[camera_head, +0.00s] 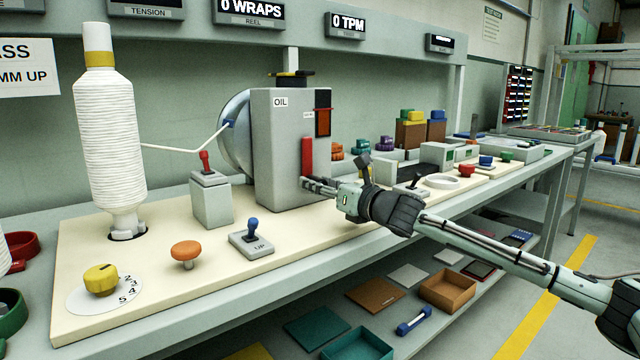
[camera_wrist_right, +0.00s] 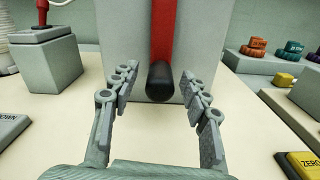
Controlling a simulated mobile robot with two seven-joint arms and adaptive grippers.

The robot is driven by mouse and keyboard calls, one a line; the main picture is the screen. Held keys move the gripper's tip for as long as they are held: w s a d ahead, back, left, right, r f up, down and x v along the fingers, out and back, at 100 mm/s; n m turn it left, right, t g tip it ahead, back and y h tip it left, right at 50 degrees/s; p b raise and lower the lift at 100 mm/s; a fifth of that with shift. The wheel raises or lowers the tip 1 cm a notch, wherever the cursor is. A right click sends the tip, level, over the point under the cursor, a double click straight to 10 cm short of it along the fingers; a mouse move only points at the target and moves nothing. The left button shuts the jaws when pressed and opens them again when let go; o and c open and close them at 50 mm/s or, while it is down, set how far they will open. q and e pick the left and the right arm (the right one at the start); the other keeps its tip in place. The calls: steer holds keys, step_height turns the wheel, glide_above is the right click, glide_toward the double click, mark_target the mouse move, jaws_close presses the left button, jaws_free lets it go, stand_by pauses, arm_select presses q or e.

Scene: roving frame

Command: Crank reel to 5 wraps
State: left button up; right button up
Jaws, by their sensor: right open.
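The reel unit is a grey box (camera_head: 275,140) marked OIL, with a grey disc (camera_head: 236,130) on its left side. A red crank arm (camera_head: 308,158) hangs down on its front face; it shows in the right wrist view (camera_wrist_right: 164,30) with a black handle (camera_wrist_right: 160,82) at its lower end. My right gripper (camera_wrist_right: 156,85) is open, its fingers on either side of the black handle, with gaps visible. In the head view my right gripper (camera_head: 318,188) is at the crank's foot and hides the handle. The reel display (camera_head: 251,10) reads 0 WRAPS. My left gripper is not in view.
A tall white thread spool (camera_head: 108,130) stands left, with thread running to the disc. In front are a yellow dial (camera_head: 101,280), an orange knob (camera_head: 186,252), a blue-handled UP switch (camera_head: 252,238) and a red-handled lever box (camera_head: 210,195). Small fixtures line the bench to the right.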

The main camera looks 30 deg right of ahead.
steer(key=shift+c, duration=0.5)
jaws_close()
steer(key=shift+a, duration=0.15)
